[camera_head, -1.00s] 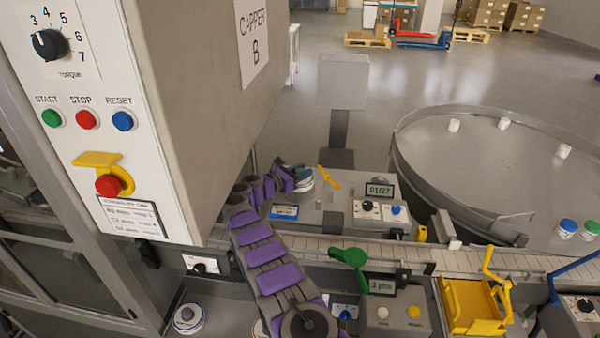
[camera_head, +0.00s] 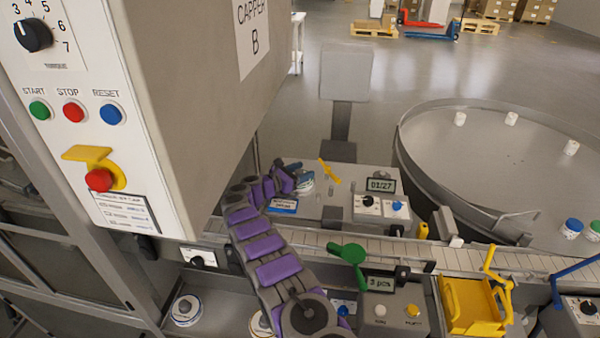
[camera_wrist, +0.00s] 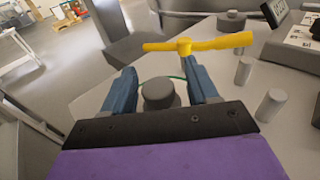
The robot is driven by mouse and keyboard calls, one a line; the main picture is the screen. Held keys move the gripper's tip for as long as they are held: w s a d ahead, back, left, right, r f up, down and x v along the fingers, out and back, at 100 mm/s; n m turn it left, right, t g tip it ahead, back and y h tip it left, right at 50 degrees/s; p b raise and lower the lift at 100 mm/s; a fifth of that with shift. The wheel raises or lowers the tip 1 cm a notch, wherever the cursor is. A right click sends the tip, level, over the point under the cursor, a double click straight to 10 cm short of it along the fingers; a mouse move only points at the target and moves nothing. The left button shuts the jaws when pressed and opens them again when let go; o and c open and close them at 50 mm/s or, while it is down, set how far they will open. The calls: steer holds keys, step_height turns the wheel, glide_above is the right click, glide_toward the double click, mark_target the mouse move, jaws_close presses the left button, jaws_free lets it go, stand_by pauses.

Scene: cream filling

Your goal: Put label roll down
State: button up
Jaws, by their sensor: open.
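My gripper (camera_wrist: 160,72) is open in the wrist view, its two blue fingers on either side of a dark grey round post (camera_wrist: 160,93). A thin green edge shows just behind the post. In the head view my gripper (camera_head: 291,170) is over the grey station beyond the conveyor. A white roll with a blue band (camera_head: 304,186), seemingly a label roll, lies right beside the fingers there. The fingers hide part of it, and I cannot tell whether they touch it. Two more white rolls, a left one (camera_head: 186,310) and a partly hidden one (camera_head: 260,324), lie in the near tray.
A yellow lever (camera_wrist: 200,44) stands just beyond the fingers, with several grey pegs (camera_wrist: 270,105) to the right. The capper cabinet (camera_head: 190,80) rises left of my arm. The conveyor (camera_head: 480,262) runs in front of the station, and a round table (camera_head: 490,160) stands right.

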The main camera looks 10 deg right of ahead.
steer(key=shift+d, duration=0.2)
steer(key=b+v, duration=0.1)
steer(key=v, duration=1)
steer(key=shift+w+f, duration=0.1)
steer(key=shift+w, duration=0.05)
steer(key=shift+s+a, duration=0.45)
steer(key=shift+a, duration=0.35)
